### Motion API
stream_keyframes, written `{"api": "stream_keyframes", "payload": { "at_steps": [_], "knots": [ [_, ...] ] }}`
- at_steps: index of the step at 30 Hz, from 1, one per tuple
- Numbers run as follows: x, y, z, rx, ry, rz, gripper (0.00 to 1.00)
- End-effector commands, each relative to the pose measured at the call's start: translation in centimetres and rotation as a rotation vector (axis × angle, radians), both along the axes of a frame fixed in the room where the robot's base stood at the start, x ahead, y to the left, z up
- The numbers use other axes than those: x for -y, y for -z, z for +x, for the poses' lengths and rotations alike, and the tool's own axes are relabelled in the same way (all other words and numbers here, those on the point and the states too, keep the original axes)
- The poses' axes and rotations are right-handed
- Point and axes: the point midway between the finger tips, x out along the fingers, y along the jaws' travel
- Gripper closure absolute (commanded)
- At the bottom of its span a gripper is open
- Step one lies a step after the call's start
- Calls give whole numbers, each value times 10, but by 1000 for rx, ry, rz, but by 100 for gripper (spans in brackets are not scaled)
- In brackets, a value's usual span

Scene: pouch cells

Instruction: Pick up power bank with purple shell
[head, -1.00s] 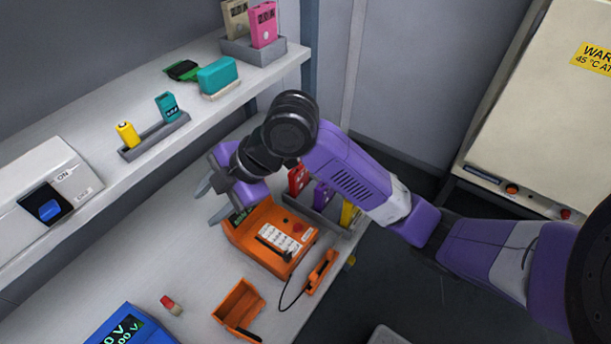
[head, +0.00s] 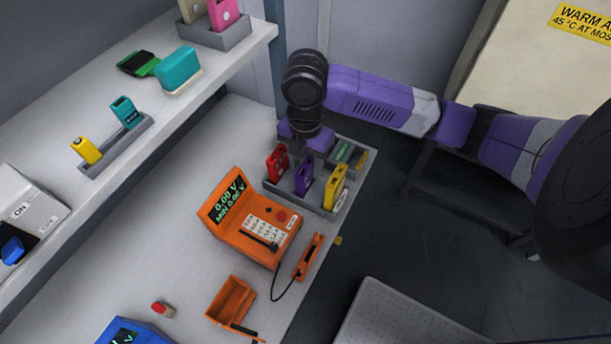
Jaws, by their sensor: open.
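The purple power bank (head: 304,179) stands upright in a grey tray (head: 318,208) on the lower bench, between a red one (head: 277,163) and a yellow one (head: 335,187). My gripper (head: 305,160) is open and points down just above and behind the purple power bank. Its fingers are mostly hidden by the wrist and blend with the items in the tray. I cannot tell whether they touch anything.
An orange meter (head: 248,222) with a probe (head: 308,258) on a cable sits left of the tray. An orange open box (head: 231,300) lies nearer. The upper shelf (head: 190,112) runs along the left with several small devices. Bench space left of the meter is clear.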

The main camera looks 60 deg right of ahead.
Motion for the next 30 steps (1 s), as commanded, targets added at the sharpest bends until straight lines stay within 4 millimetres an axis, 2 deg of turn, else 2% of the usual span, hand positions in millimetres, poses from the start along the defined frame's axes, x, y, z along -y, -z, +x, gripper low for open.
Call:
{"api": "stream_keyframes", "payload": {
  "at_steps": [6, 14, 21, 30],
  "knots": [
    [-1, 24, -1, 0, 1, 2, 55],
    [-1, 27, 0, 1, 0, 1, 55],
    [-1, 27, 0, 1, 0, 1, 100],
    [-1, 27, 0, 2, 0, 1, 100]
  ]
}}
